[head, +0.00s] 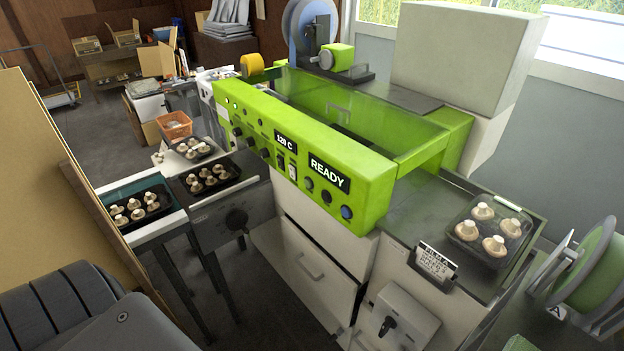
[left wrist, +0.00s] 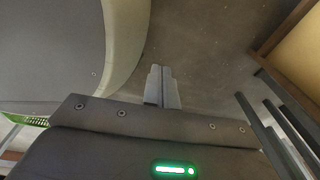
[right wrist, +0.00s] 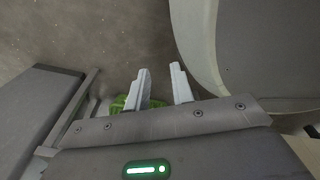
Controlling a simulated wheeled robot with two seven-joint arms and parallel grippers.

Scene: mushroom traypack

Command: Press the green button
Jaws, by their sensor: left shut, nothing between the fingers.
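The lime green machine (head: 366,190) stands in the middle of the head view, with a sloping front control panel. Below its READY display (head: 329,173) is a row of three round buttons. The left one (head: 308,184) and the middle one (head: 327,197) look dark, and the right one (head: 347,213) looks bluish. I cannot tell which is green. My left gripper (left wrist: 161,68) is shut and empty over the floor in the left wrist view. My right gripper (right wrist: 159,68) is open and empty in the right wrist view. Neither gripper shows in the head view, and both are away from the panel.
A tray of mushrooms (head: 467,231) sits on the machine's right outfeed, behind a small label sign (head: 433,263). More mushroom trays stand on the left infeed (head: 205,205). A cardboard panel (head: 50,165) rises at the left. A film roll (head: 596,262) stands at the right edge.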

